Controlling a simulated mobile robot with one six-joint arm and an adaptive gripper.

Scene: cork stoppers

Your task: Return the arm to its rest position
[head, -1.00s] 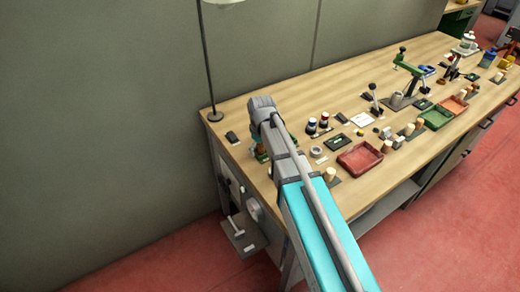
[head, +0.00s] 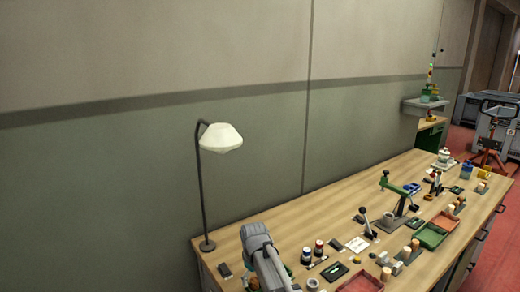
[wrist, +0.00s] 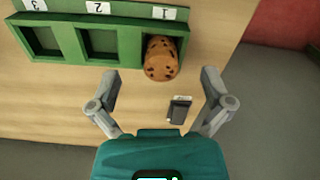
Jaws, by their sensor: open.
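My gripper (wrist: 160,95) is open and empty in the wrist view, with its two grey fingers spread apart over the wooden bench top (wrist: 75,75). A speckled cork stopper (wrist: 161,60) sits at the slot labelled 1 of a green rack (wrist: 120,35), beyond the fingertips and apart from them. The slots labelled 2 and 3 look empty. In the head view my arm shows at the bottom edge over the near end of the bench (head: 340,195); the gripper itself is hidden there.
A small dark block (wrist: 180,110) lies between the fingers' span on the bench. A lamp (head: 221,138) stands at the bench's left end. Red trays (head: 362,283), a green tray (head: 430,236) and a green lever tool (head: 398,190) crowd the bench to the right.

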